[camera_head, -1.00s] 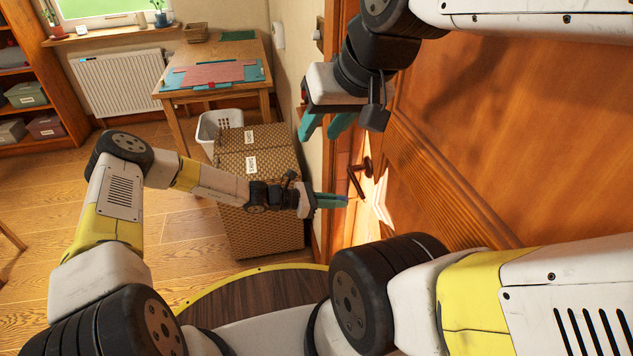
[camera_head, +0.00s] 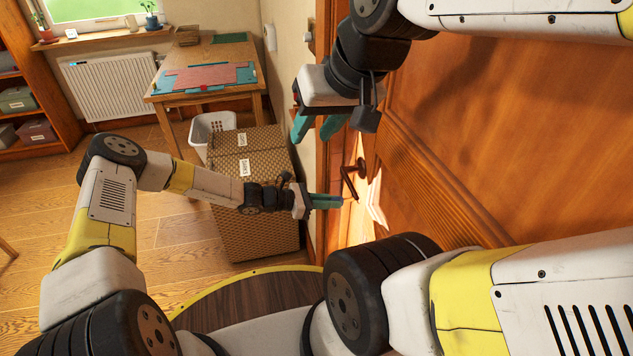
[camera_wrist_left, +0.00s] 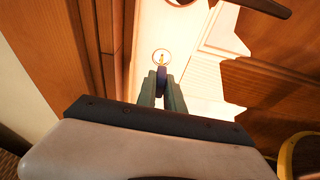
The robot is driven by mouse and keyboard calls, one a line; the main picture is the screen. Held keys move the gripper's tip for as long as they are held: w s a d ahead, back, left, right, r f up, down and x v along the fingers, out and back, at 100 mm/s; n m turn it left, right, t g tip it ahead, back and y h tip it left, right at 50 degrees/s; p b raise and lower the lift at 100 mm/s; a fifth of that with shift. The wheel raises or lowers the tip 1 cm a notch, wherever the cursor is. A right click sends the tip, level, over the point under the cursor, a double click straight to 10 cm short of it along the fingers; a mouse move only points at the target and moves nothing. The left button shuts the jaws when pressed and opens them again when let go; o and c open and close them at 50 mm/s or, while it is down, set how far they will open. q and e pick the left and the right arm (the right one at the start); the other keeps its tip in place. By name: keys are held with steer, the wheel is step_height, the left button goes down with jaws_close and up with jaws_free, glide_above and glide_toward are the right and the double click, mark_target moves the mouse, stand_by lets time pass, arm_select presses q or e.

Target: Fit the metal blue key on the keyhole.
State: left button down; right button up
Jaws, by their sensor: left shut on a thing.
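My left gripper (camera_head: 338,201) is in front of the door, just below and left of the dark door handle (camera_head: 350,182). In the left wrist view its two greenish fingers (camera_wrist_left: 162,90) are shut on the small dark blue key (camera_wrist_left: 161,73). Most of the key is hidden between the fingers. The round keyhole plate (camera_wrist_left: 160,57) with a yellowish centre lies just beyond the key's tip. I cannot tell whether the key touches it. My right gripper (camera_head: 316,127) hangs higher, left of the door panel, with its teal fingers apart and nothing seen between them.
The wooden door (camera_head: 500,130) fills the right side. The handle also shows at the top of the left wrist view (camera_wrist_left: 262,7). A wicker hamper (camera_head: 255,225) stands left of the door, close under the left arm. A table (camera_head: 160,97) stands behind.

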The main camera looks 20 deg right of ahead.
mark_target(343, 200)
arm_select(q)
steer(key=shift+d, duration=1.15)
stand_by(1.8)
steer(key=shift+d, duration=0.25)
steer(key=shift+s+d, duration=0.1)
steer(key=shift+d, duration=0.25)
stand_by(0.4)
steer(key=c, duration=1.4)
jaws_free()
steer(key=shift+v, duration=3.9)
